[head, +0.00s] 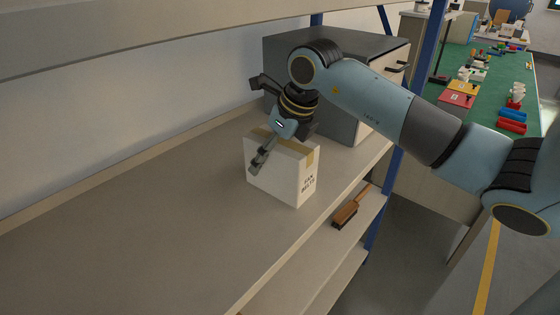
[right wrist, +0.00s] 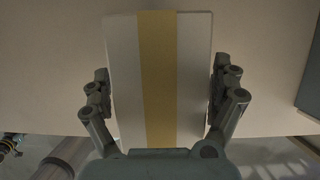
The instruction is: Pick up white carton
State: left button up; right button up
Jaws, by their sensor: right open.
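The white carton (head: 283,179) stands upright on the shelf board, with a tan tape strip over its top and dark lettering on its side. My right gripper (head: 257,122) is above the carton, with one finger hanging in front of its near face. In the right wrist view the carton's taped top (right wrist: 125,75) lies between the two spread fingers of the right gripper (right wrist: 160,95), one along each side. The fingers look close to the sides; I cannot tell whether they touch. My left gripper is not in view.
A grey cabinet (head: 290,60) stands on the shelf just behind the carton. The shelf board (head: 130,225) is clear to the left. A brush (head: 350,208) lies on a lower shelf. A blue upright post (head: 384,200) stands at the right, and an upper shelf (head: 130,30) runs overhead.

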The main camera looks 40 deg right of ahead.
jog(key=shift+f, duration=0.25)
jog(key=shift+c, duration=0.2)
jog(key=c, duration=1.2)
jog(key=shift+c, duration=0.2)
jog(key=shift+r, duration=0.2)
